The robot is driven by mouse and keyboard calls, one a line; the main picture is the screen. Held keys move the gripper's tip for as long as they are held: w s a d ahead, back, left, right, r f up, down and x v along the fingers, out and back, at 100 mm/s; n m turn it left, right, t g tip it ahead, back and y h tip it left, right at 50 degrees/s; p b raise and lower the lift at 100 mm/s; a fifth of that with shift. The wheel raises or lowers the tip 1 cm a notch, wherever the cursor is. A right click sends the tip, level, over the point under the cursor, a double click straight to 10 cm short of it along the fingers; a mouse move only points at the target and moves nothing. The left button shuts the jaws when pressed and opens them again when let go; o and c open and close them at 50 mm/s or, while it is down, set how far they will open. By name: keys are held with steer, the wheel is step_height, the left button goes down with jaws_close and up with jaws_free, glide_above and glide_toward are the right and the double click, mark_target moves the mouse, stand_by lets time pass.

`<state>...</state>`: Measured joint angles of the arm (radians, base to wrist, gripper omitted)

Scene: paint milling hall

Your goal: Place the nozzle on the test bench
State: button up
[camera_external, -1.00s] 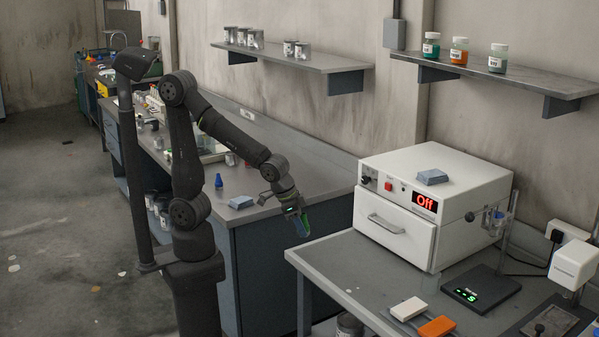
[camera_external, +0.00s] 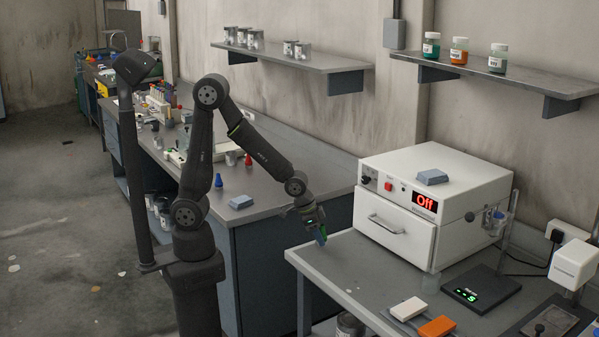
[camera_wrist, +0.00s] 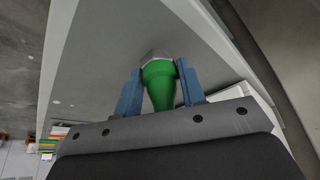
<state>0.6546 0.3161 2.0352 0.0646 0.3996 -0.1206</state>
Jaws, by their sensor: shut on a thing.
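My gripper (camera_external: 317,233) is at the far left part of the grey bench (camera_external: 350,265) in the external view, with the bench top below it. In the wrist view my gripper (camera_wrist: 160,68) has its two blue fingers shut on the green nozzle (camera_wrist: 159,88). The nozzle has a green tapered body and a grey end that points away from the wrist camera. The grey bench top (camera_wrist: 110,60) fills the view behind it. A gap between nozzle and bench top cannot be measured. In the external view the nozzle is mostly hidden by the fingers.
A white oven (camera_external: 400,230) reading "Off" stands right of my gripper. A black scale (camera_external: 490,290), a white block (camera_external: 408,308) and an orange block (camera_external: 437,327) lie farther right. The bench's left front is clear. A second bench (camera_external: 290,195) with a blue cone (camera_external: 219,181) stands behind.

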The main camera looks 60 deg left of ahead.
steer(key=shift+f, duration=0.8)
steer(key=shift+f, duration=0.1)
steer(key=o, duration=1)
steer(key=v, duration=1.2)
steer(key=shift+s, duration=0.1)
steer(key=x, duration=1.2)
steer(key=shift+r, duration=0.2)
